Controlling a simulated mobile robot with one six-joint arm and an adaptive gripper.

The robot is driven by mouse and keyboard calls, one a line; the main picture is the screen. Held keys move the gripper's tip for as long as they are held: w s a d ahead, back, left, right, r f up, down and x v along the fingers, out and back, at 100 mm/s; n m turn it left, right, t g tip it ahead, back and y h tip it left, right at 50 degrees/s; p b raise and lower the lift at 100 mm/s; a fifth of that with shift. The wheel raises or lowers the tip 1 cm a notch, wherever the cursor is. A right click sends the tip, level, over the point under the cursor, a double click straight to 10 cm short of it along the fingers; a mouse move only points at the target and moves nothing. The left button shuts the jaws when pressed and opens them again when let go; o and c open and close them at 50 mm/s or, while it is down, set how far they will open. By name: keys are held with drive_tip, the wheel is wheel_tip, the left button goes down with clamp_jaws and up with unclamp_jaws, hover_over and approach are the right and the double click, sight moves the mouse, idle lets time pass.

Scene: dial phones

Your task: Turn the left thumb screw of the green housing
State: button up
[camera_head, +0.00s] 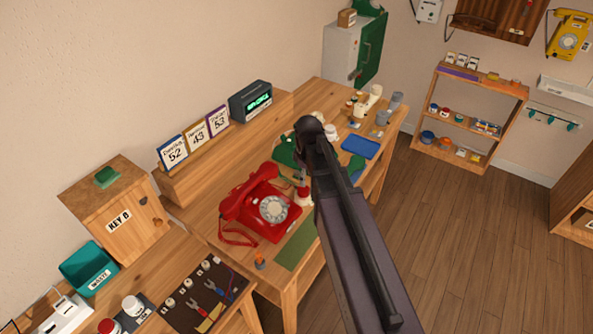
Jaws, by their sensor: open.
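A green object (286,151), which looks like the green housing, sits on the wooden table behind the red phone. My dark arm crosses in front of it and hides its right part. Its thumb screws are too small or hidden to make out. My arm reaches from the lower right up over the table. My gripper is hidden behind the arm, so its place relative to the housing cannot be told.
A red dial phone (272,208) stands close in front of the green object, with a green mat (296,246) beside it. A blue tray (360,146) and several small jars lie to the right. Number cards and a dark clock (251,101) stand behind on a wooden ledge.

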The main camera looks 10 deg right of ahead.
sight(297, 172)
drive_tip(key=w+r+n+p, duration=0.1)
drive_tip(key=w+n, duration=1.2)
drive_tip(key=w, duration=0.1)
drive_tip(key=shift+w+a+r, duration=0.15)
drive_tip(key=shift+w+r, duration=0.15)
drive_tip(key=shift+w, duration=0.1)
drive_tip(key=shift+f, duration=0.15)
wheel_tip(297, 172, down, 14)
drive_tip(key=b, duration=1.3)
drive_tip(key=shift+r, duration=0.25)
clamp_jaws()
